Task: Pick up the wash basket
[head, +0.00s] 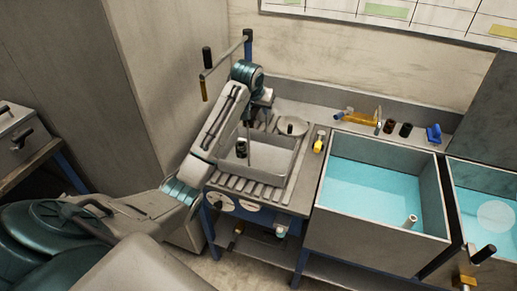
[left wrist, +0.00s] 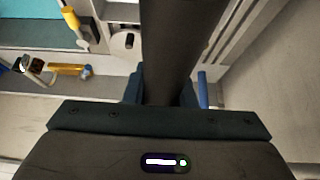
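A grey open rectangular basin (head: 286,163) sits on the slatted drain board in the head view. A small dark vessel (head: 241,148) stands inside it, beside a thin dark upright rod; I cannot tell for sure which of these is the wash basket. My left gripper (head: 262,101) points down over the basin's back left part. In the left wrist view a wide dark bar (left wrist: 180,45) runs between the two dark fingers and hides their inner faces, so I cannot tell whether they grip it. My right gripper is out of view.
A round lid (head: 292,126) lies behind the basin. Small jars (head: 390,126) and a blue item (head: 434,133) stand on the back ledge.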

